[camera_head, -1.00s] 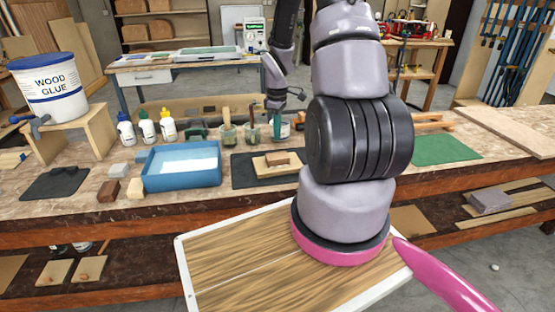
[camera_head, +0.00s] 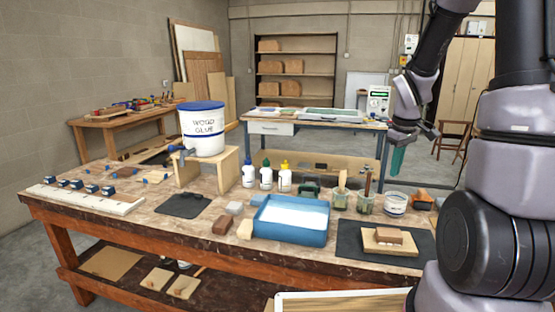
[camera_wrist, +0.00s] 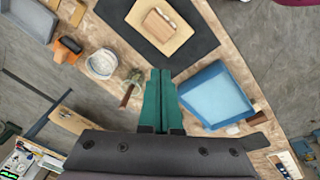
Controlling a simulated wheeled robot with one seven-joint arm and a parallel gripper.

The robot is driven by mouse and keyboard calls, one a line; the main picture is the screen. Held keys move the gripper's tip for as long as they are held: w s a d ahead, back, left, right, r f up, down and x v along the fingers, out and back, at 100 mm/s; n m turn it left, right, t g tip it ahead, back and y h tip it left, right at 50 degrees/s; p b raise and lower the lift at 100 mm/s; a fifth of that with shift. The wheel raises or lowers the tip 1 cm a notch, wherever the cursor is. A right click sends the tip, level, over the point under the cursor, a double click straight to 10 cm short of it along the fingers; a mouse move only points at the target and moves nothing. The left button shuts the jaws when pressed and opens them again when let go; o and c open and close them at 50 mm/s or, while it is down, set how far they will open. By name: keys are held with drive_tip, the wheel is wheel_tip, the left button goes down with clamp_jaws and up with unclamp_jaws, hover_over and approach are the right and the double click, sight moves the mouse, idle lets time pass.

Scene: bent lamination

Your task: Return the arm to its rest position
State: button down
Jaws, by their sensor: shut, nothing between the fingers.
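My gripper (camera_head: 397,158) hangs above the far side of the bench at the right of the head view, with teal fingers pointing down. In the wrist view my gripper (camera_wrist: 160,80) shows its teal fingers together, with nothing between them. Below it are the bench top, a dark mat (camera_wrist: 197,28) with a wooden board and block on it, and a blue tray (camera_wrist: 240,100). My arm fills the right of the head view and hides part of the bench there. The fingers touch nothing that I can see.
The bench (camera_head: 120,222) holds a wood glue bucket (camera_head: 202,135) on a wooden stand, several bottles, the blue tray (camera_head: 270,235), jars, and the dark mat (camera_head: 350,245). A blue-framed table (camera_head: 345,124) stands behind. Grey floor lies between them.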

drive_tip(key=s+a+r+m+t+y, duration=0.1)
drive_tip(key=s+a+r+m, duration=0.3)
drive_tip(key=s+r, duration=0.5)
drive_tip(key=s+a+r+m+t+y, duration=0.1)
drive_tip(key=s+a+r+m+t, duration=0.3)
drive_tip(key=s+r, duration=0.5)
wheel_tip(320, 180, up, 4)
drive_tip(key=shift+a+f+m+y, duration=0.3)
drive_tip(key=shift+a+m, duration=0.3)
drive_tip(key=shift+a, duration=0.65)
